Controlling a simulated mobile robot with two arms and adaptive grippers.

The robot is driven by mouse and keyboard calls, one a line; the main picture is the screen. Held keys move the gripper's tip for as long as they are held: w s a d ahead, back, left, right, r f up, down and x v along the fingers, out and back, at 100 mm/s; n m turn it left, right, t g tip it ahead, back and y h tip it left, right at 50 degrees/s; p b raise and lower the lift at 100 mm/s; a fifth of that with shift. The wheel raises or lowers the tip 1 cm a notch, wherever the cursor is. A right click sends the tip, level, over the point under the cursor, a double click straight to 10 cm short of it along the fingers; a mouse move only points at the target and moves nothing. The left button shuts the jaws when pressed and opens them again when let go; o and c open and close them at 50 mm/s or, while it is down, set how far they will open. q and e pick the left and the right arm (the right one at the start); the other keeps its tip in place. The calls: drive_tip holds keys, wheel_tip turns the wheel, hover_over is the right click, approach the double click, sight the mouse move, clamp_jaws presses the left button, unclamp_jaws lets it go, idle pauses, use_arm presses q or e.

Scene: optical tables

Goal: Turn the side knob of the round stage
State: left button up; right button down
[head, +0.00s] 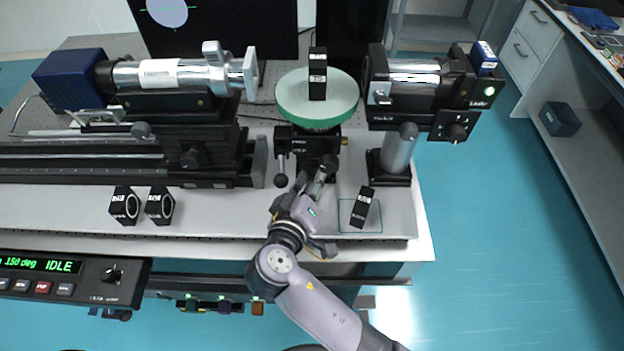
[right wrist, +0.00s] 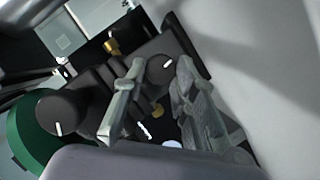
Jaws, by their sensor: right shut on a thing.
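The round stage (head: 293,112) has a pale green top with a black block standing on it, in the middle of the head view. It also shows as a dark green disc (right wrist: 30,140) at the lower left of the right wrist view. My right gripper (head: 318,174) reaches the front of the stage's black base from below. In the right wrist view, its two grey fingers (right wrist: 154,88) stand on either side of a black side knob (right wrist: 167,66) with a white mark. They are shut on this knob; the exact contact is partly hidden. My left gripper is not in view.
A larger black knob (right wrist: 62,113) with a white mark is beside the fingers. A laser unit (head: 415,95) stands right of the stage, a rail with a silver cylinder (head: 165,75) left. A black block (head: 362,207) lies right of my gripper; two ring mounts (head: 125,206) stand left.

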drive_tip(key=shift+m+b, duration=0.3)
drive_tip(key=c, duration=1.3)
unclamp_jaws()
drive_tip(key=v, duration=0.7)
drive_tip(key=shift+s+r, duration=0.1)
drive_tip(key=shift+s, duration=0.1)
